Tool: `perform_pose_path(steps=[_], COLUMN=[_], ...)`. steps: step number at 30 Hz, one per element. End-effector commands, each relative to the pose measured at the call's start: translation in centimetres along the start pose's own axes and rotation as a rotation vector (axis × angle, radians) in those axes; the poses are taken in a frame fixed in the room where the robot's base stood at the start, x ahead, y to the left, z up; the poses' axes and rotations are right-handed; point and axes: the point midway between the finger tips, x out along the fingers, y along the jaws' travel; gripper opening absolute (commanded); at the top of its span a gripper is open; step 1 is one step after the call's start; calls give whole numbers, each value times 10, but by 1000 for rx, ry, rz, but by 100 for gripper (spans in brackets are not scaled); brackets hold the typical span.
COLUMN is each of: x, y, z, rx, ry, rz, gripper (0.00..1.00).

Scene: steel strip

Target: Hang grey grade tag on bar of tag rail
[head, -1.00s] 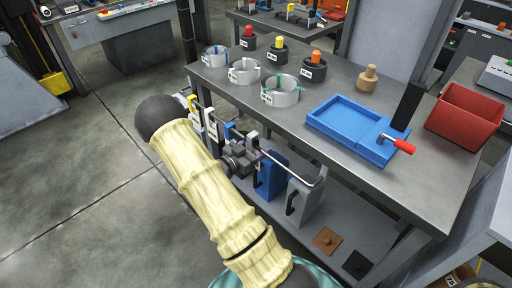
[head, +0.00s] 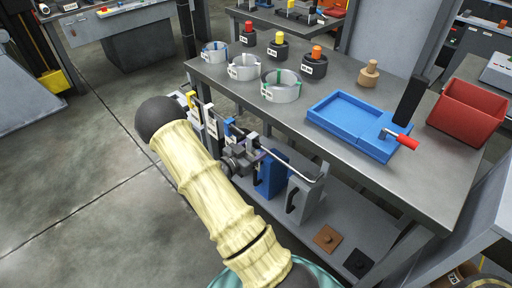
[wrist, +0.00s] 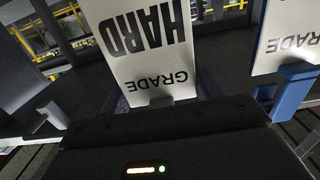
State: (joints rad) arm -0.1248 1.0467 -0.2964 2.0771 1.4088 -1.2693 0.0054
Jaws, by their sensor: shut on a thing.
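My gripper (wrist: 158,103) is shut on the grey grade tag, a pale plate (wrist: 145,60) whose words HARD and GRADE appear upside down in the wrist view. A grey tab at its lettered end sits at the jaws. In the head view, my gripper (head: 242,158) is beside the bench's near edge, by the tag rail's thin steel bar (head: 288,174). I cannot tell whether the held tag touches the bar. A second pale tag (wrist: 287,38) with a blue holder (wrist: 294,88) is at the right of the wrist view.
Yellow and blue tag parts (head: 212,120) crowd the bench edge just beyond my gripper. The bench (head: 335,85) carries rings, capped dark pots, a blue tray (head: 345,120) and a red bin (head: 467,115).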

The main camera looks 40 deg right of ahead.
Motion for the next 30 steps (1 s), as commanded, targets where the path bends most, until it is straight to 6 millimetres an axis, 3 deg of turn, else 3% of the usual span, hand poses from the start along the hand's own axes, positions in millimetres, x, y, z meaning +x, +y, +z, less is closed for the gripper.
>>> perform_pose_path(steps=[30], x=[0], y=[0], z=[10], rx=[0], ry=[0], rz=[0], gripper=[37])
